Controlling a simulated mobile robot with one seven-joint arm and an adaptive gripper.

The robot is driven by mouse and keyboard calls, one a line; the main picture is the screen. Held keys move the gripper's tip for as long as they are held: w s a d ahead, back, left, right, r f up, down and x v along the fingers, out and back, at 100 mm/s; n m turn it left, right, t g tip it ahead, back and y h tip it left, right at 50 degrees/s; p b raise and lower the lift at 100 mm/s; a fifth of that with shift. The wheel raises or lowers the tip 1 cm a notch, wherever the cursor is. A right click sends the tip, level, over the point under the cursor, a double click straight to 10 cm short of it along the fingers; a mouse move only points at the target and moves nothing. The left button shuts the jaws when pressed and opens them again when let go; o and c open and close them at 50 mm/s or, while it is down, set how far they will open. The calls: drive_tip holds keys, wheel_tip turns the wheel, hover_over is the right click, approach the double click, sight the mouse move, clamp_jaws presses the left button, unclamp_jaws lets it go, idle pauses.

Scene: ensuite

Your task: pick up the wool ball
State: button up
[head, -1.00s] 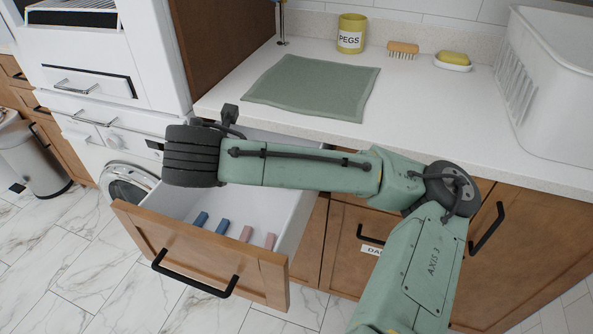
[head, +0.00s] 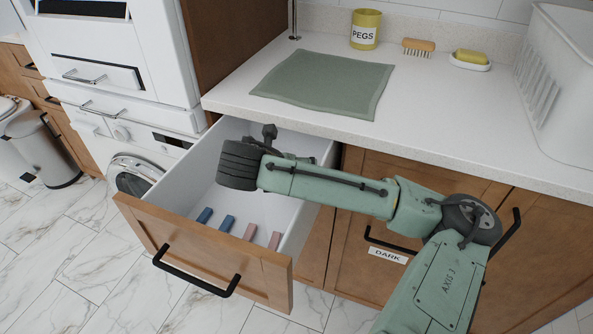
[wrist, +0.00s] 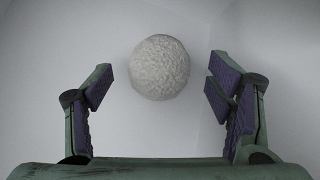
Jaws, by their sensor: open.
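The wool ball (wrist: 160,67) is white, round and fuzzy. In the wrist view it lies on a pale surface, beyond and between the open fingers of my gripper (wrist: 162,88), touching neither. In the head view the ball cannot be made out; my arm covers part of the open drawer (head: 200,249). My gripper is mostly hidden there behind the dark wrist end of my arm, which is inside the drawer's outline. The gripper is open and empty.
Blue and pink blocks (head: 228,224) lie near the drawer's front. The counter above holds a green cloth (head: 325,84), a yellow pegs pot (head: 366,30), a brush (head: 418,46), a soap dish (head: 470,62) and a white basket (head: 560,85). A washing machine (head: 135,175) stands left.

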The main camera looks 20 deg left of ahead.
drive_tip(key=shift+x, duration=1.1)
drive_tip(key=c, duration=1.2)
drive_tip(key=shift+o, duration=0.2)
drive_tip(key=shift+r, duration=0.1)
